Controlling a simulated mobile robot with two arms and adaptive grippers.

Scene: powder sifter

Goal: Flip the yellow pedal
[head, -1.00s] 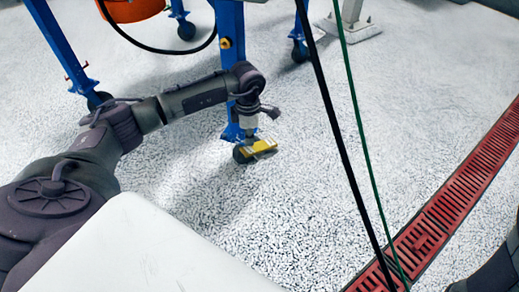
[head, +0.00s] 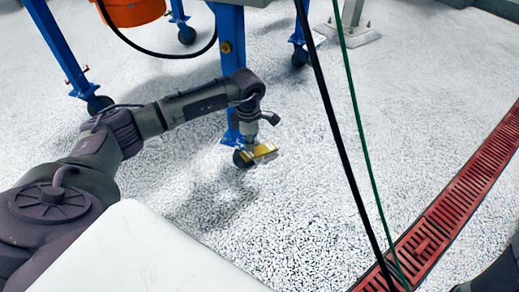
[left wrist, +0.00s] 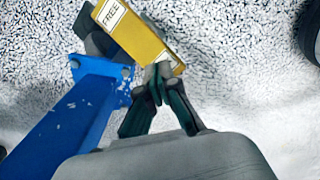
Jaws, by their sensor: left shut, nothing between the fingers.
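The yellow pedal (head: 262,151) is on the caster wheel at the foot of a blue leg in the head view. In the left wrist view the yellow pedal (left wrist: 140,37) is a flat bar with a white label reading "FREE". My left gripper (head: 251,141) points down just above the pedal. In the left wrist view my left gripper (left wrist: 158,73) is shut, with its fingertips at the pedal's near edge. They look close to it or touching; I cannot tell which. My right gripper is not in view.
The blue leg (head: 229,55) stands right beside my left gripper. A black cable (head: 343,130) and a green cable (head: 358,120) hang to the right. A red floor grate (head: 440,222) runs along the right. An orange container (head: 133,10) is at the top. The speckled floor between is clear.

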